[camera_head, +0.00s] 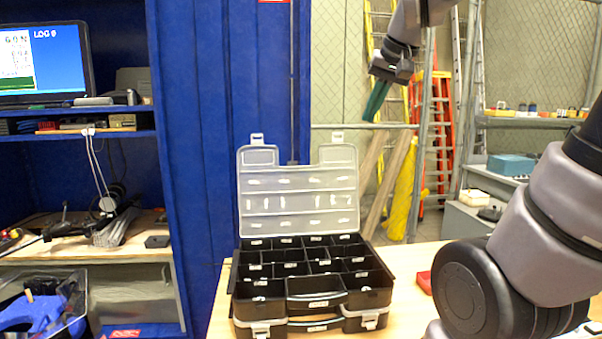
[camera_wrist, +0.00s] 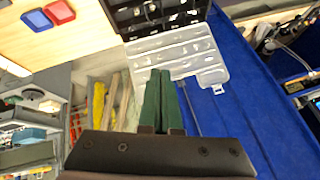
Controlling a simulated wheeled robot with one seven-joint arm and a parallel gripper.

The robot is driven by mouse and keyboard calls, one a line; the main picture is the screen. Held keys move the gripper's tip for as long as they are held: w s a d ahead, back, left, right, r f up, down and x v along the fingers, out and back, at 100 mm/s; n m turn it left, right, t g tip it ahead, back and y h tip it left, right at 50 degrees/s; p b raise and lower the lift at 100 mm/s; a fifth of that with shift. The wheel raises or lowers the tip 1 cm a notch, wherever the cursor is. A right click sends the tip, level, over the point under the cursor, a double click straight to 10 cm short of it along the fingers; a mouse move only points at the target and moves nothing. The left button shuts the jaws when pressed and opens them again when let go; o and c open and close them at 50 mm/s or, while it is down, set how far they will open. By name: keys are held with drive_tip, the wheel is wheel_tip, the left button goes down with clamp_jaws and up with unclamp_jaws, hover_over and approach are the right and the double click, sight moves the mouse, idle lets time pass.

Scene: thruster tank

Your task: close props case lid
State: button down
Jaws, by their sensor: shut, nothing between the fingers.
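The props case (camera_head: 313,275) stands on the wooden table, a black organiser with many compartments and a front handle. Its translucent lid (camera_head: 298,205) stands open, raised upright at the back, with two latch tabs on its top edge. In the wrist view the lid (camera_wrist: 178,52) lies beyond my fingertips and the black compartments (camera_wrist: 150,14) show at the top. My gripper (camera_head: 376,101) is up in the air, to the right of and higher than the lid, apart from it. Its green fingers are together and empty; they also show in the wrist view (camera_wrist: 160,85).
The light wooden table (camera_head: 415,262) has a red item (camera_head: 424,282) right of the case. A blue wall panel (camera_head: 235,120) stands behind the case on the left. Shelves with a monitor (camera_head: 45,62) are at far left. Ladders (camera_head: 441,120) and a mesh fence are behind.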

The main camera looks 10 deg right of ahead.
drive_tip(key=w+a+n+g, duration=0.1)
drive_tip(key=w+a+n, duration=0.15)
drive_tip(key=w, duration=2.05)
drive_tip(key=h, duration=0.2)
approach(300, 161)
drive_tip(key=s, duration=0.1)
drive_tip(key=s+r, duration=0.1)
drive_tip(key=shift+s+n+g, duration=0.25)
drive_tip(key=shift+n+g, duration=0.05)
drive_tip(key=shift+n, duration=0.05)
drive_tip(key=x, duration=1)
drive_tip(key=shift+a+f, duration=0.1)
drive_tip(key=shift+a, duration=0.15)
drive_tip(key=shift+s+r, duration=0.25)
drive_tip(key=shift+s, duration=0.65)
drive_tip(key=shift+s+r, duration=0.2)
drive_tip(key=shift+s, duration=0.7)
drive_tip(key=shift+s, duration=0.1)
